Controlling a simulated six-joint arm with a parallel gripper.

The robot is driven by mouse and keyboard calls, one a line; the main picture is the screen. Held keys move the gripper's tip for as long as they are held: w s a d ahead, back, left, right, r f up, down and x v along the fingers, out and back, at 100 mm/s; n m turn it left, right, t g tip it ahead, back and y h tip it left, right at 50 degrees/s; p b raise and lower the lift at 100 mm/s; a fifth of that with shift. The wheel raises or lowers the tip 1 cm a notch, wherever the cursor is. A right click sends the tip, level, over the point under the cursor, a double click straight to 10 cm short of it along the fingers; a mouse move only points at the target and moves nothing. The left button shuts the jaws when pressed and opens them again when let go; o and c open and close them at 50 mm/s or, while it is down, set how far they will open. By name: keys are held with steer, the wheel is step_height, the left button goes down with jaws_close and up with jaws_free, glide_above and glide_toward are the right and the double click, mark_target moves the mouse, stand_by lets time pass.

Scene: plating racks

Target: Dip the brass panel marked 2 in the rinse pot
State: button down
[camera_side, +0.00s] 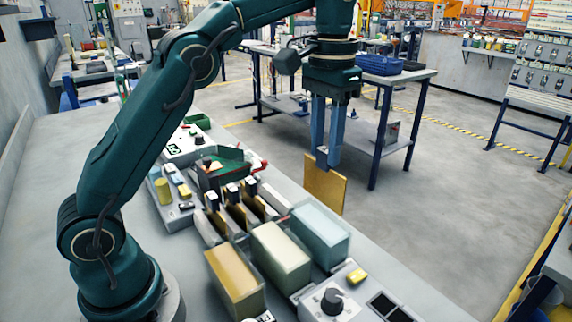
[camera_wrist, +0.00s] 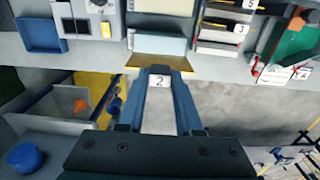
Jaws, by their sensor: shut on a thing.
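My gripper (camera_side: 324,158) is shut on the top of a flat brass panel (camera_side: 325,188), which hangs upright below the fingers. In the wrist view a white tag marked 2 sits between the fingertips (camera_wrist: 160,78), with the brass panel's edge (camera_wrist: 158,63) just beyond. Three open-topped pots stand in a row on the bench: an amber one (camera_side: 236,285), a pale cream one (camera_side: 280,257) and a pale blue one (camera_side: 321,240). No readable label shows which is the rinse pot.
A rack (camera_side: 235,213) holds other panels with tagged tops beside the pots; tags 3 and 5 show in the wrist view. A control box with a black knob (camera_side: 333,301) stands at the near end. A green tray (camera_side: 222,168) is behind the rack. Open floor lies past the bench edge.

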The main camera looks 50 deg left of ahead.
mark_target(321, 199)
steer(key=shift+f, duration=5.4)
steer(key=shift+r, duration=4.25)
